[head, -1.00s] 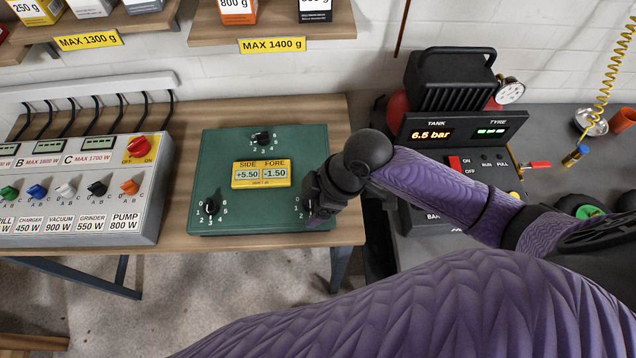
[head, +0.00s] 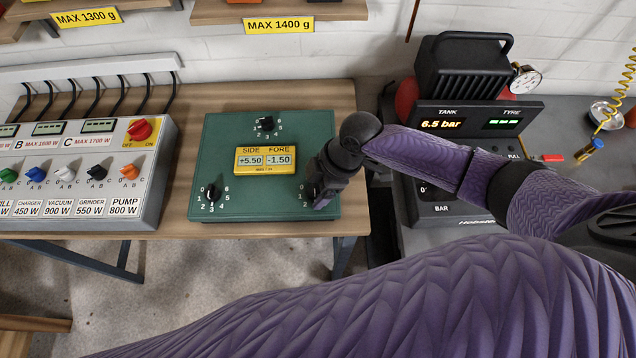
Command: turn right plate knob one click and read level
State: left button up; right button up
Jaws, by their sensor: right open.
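The green plate (head: 225,160) lies on the wooden bench. Its yellow level display (head: 265,160) reads SIDE +5.50 and FORE -1.50. A black knob (head: 267,124) is at the plate's top and another knob (head: 211,192) at its lower left. The right plate knob (head: 311,190) is at the lower right, partly hidden by my right gripper, so its setting cannot be read. My right gripper (head: 319,200) is open, its fingers pointing down at this knob. I cannot tell whether they touch it. My left gripper is not in view.
A grey power box (head: 160,190) with coloured knobs stands on the bench (head: 185,110) to the left. A black compressor (head: 460,75) showing 6.5 bar stands to the right. Shelves (head: 280,10) hang above. Bare bench lies behind the plate.

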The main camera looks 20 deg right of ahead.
grip_shut()
dwell(0.3)
jog(key=n+g+b, duration=0.1)
jog(key=n, duration=0.1)
jog(key=shift+w+n+b, duration=0.15)
jog(key=shift+n+b, duration=0.15)
jog(key=shift+n+g+b, duration=0.4)
jog(key=shift+n+b, duration=0.2)
jog(key=shift+n, duration=0.5)
jog(key=shift+w+n+g+b, duration=0.1)
jog(key=shift+n+g+b, duration=0.5)
jog(key=shift+n, duration=0.8)
jog(key=shift+h, duration=0.3)
